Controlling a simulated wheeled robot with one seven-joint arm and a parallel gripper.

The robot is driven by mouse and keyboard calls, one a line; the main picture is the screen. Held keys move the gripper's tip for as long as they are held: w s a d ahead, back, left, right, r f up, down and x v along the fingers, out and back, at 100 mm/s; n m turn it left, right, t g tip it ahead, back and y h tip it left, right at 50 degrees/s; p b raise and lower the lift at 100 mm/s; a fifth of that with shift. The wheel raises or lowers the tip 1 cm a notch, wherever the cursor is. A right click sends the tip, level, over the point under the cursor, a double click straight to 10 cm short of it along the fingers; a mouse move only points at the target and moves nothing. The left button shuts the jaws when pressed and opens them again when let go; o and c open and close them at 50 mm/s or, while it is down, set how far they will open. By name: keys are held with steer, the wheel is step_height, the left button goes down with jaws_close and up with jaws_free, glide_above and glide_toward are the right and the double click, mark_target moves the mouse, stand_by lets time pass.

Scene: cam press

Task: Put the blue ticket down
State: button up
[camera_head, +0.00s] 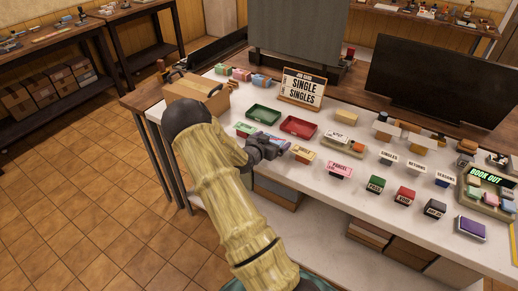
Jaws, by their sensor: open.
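My gripper (275,151) is open over the front left part of the white counter (312,196), reached from the lower left. A flat bluish-lilac piece (267,138) lies right beside the fingers, partly hidden by them. It may be the blue ticket, but it is too small to be sure, and I cannot tell if the fingers touch it. A green piece (245,129) lies to its left and a yellowish piece (302,154) to its right. A light blue block (261,80) stands at the back, in a row with a pink block (241,75) and a green block (222,69).
A green tray (264,116) and a red tray (298,127) lie behind the gripper, before a "SINGLE SINGLES" sign (302,87). A cardboard box (197,94) stands left. A pink "PARCEL" piece (340,168) and several labelled stamps stand right. A dark screen (440,80) stands behind.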

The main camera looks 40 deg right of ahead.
steer(key=b+v, duration=0.2)
steer(key=v, duration=1.5)
steer(key=s+a+f+n+t+y, duration=0.1)
steer(key=s+a+n+y, duration=0.1)
steer(key=a+n+y, duration=0.7)
steer(key=s+a+r+n+g+y, duration=0.2)
steer(key=s+a, duration=0.3)
steer(key=s, duration=0.1)
steer(key=s+a+r+n+g+y, duration=0.1)
steer(key=s+a+r+n+y, duration=0.1)
steer(key=s+a, duration=0.3)
steer(key=shift+s+a+r+n+g+y, duration=0.3)
steer(key=shift+s+a+r+g, duration=0.1)
steer(key=shift+s, duration=0.4)
